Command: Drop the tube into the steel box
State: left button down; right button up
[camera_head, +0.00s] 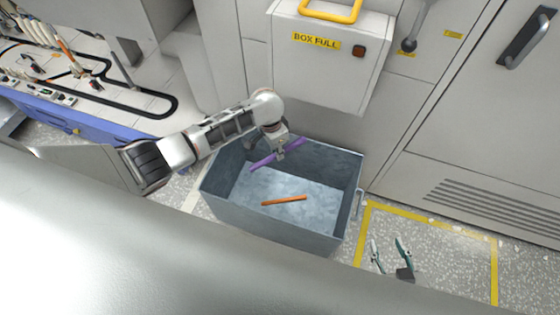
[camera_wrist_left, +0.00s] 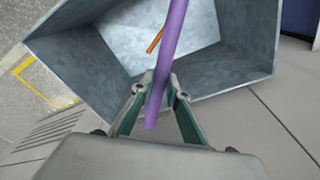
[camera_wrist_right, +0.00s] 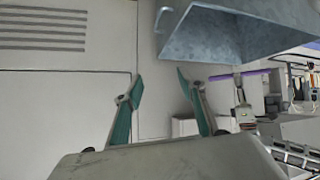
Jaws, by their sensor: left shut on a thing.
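The purple tube (camera_head: 262,161) is in my left gripper (camera_head: 279,150), which is shut on it over the back part of the steel box (camera_head: 276,237). The tube also shows in the left wrist view (camera_wrist_left: 168,62), held between the fingers above the open box (camera_wrist_left: 240,79). An orange tube (camera_head: 284,200) lies on the box floor and also shows in the left wrist view (camera_wrist_left: 155,41). My right gripper (camera_head: 390,252) is open and empty, to the right of the box. In the right wrist view its fingers (camera_wrist_right: 158,85) are spread apart.
A cabinet with a "BOX FULL" label (camera_head: 316,41) stands behind the box. A yellow-marked floor area (camera_head: 436,213) lies to the right. A blue-sided bench (camera_head: 100,129) with a black track is at the left. The box has a side handle (camera_head: 358,203).

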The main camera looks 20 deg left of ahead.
pick_arm(q)
notch_tip(320, 180, down, 10)
jog(key=s+d+m+b, duration=0.1)
jog(key=b, duration=0.4)
jog(key=shift+f+m+b, duration=0.2)
jog(key=shift+m+b, duration=0.1)
jog(key=c, duration=1.9)
grip_release()
pick_arm(e)
jog(key=shift+w+a+f, duration=0.1)
jog(key=shift+w+f, duration=0.05)
jog(key=shift+f, duration=0.5)
jog(key=shift+w+f, duration=0.15)
jog(key=shift+f, duration=0.45)
jog(key=shift+s+f, duration=0.1)
jog(key=shift+f, duration=0.05)
pick_arm(q)
notch_tip(320, 180, up, 12)
jog(key=s, duration=0.1)
jog(key=shift+a, duration=0.45)
